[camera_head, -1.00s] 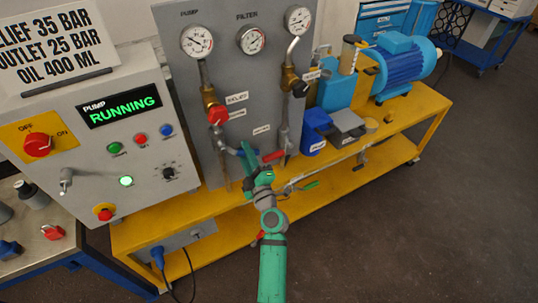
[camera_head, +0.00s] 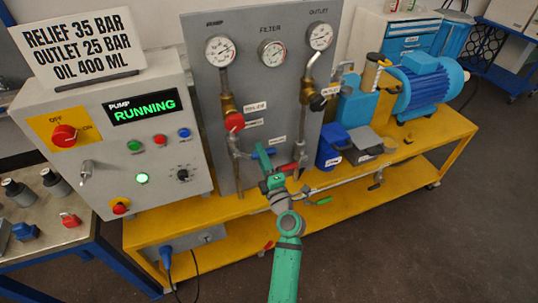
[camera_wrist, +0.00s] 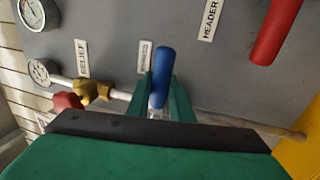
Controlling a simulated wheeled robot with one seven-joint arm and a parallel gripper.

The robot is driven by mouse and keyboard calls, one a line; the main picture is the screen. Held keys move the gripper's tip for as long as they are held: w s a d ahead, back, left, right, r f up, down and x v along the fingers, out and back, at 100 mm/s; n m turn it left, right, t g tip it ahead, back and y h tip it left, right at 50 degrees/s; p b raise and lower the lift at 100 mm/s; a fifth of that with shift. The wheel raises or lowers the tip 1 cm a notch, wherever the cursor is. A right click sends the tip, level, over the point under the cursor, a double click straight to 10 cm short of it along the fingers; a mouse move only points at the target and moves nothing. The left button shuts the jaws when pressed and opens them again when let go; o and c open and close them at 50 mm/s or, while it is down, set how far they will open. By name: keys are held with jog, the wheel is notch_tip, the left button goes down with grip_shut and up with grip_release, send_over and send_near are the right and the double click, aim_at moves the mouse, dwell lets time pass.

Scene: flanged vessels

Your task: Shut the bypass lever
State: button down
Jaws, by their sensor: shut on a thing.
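The blue lever handle (camera_head: 264,153) sits low on the grey panel, below a small white label too blurred to read. In the wrist view the blue handle (camera_wrist: 162,76) stands between the two green fingers of my gripper (camera_wrist: 160,98), which is shut on it. In the head view my gripper (camera_head: 268,172) is at the panel, and its fingers and the lever's pivot are partly hidden by my own wrist. The handle appears roughly level along the panel in the head view.
A red lever (camera_head: 290,167) is close on the right; it also shows in the wrist view (camera_wrist: 278,30). A red relief knob (camera_head: 234,122) is up and left. The blue pump and motor (camera_head: 428,83) stand at right. The control box (camera_head: 150,165) reads RUNNING.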

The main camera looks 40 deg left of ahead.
jog(key=shift+w+r, duration=0.1)
jog(key=shift+r, duration=0.1)
jog(key=c, duration=1.6)
grip_release()
jog(key=shift+o, duration=0.2)
jog(key=shift+f, duration=0.1)
jog(key=shift+s+d+f, duration=0.1)
jog(key=shift+s+d, duration=0.1)
jog(key=shift+d, duration=0.05)
jog(key=v, duration=1)
jog(key=shift+s, duration=0.15)
